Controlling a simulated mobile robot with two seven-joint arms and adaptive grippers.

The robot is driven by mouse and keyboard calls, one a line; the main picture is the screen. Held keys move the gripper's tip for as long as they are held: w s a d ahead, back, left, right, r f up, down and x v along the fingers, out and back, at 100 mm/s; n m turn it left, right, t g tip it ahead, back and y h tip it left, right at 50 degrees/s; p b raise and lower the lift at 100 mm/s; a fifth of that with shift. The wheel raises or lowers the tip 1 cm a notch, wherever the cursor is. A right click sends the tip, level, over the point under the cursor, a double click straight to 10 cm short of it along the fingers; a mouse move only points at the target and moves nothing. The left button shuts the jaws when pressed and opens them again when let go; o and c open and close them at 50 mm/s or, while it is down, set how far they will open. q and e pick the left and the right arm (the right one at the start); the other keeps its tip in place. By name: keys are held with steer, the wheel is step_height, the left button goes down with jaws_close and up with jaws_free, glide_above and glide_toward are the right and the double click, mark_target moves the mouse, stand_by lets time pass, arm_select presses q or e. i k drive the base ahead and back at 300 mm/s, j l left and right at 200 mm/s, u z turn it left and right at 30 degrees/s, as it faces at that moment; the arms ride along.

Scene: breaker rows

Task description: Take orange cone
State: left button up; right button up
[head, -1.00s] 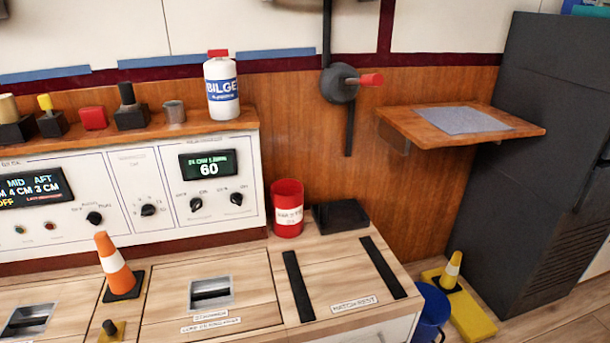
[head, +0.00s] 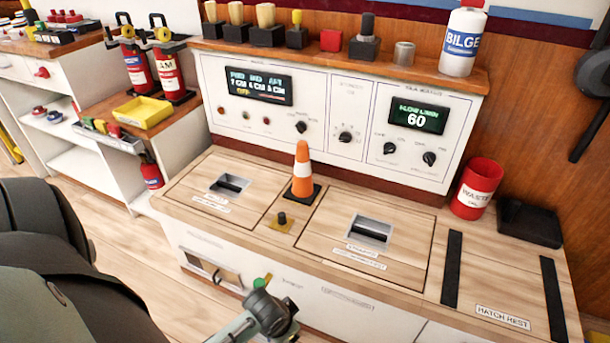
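The orange cone (head: 302,170) has a white band and a black square base. It stands upright on the wooden counter (head: 415,219), between two recessed hatch handles and in front of the control panel. Nothing touches it. A grey jointed piece (head: 265,315) of my own arm shows at the bottom edge, below the counter's front and well apart from the cone. No gripper fingers can be made out in the view.
Behind the cone rises the white control panel (head: 340,115) with a shelf of small items above. A small dark knob (head: 282,218) stands just in front of the cone. A red waste bin (head: 476,188) and a black tray (head: 530,221) sit at right. Fire extinguishers (head: 172,73) stand at left.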

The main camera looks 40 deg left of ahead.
mark_target(302, 191)
steer(key=l+u, duration=0.15)
steer(key=u, duration=1.75)
